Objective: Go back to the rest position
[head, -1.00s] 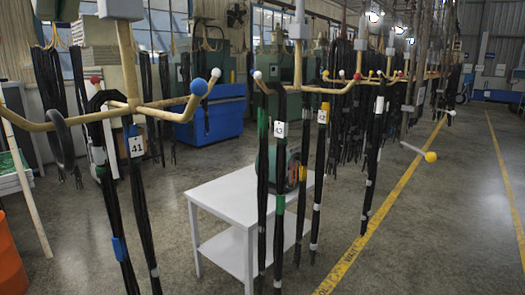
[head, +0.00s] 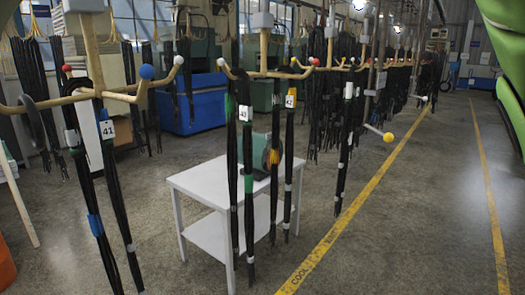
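No gripper of mine shows in the head view. Black hoses hang in bundles from tan racks with coloured ball ends. The near left rack (head: 143,98) carries hoses with a white tag 41 (head: 107,130). The middle rack (head: 268,74) carries hoses with a tag 43 (head: 245,113) and a tag 42 (head: 290,101). Many more hose bundles (head: 320,110) hang in a row behind.
A white two-level table (head: 205,185) stands behind the middle hoses. A yellow-ended bar (head: 388,137) sticks out toward the aisle. A large green shape (head: 503,35) fills the upper right edge. The grey floor (head: 420,220) between the yellow lines is clear.

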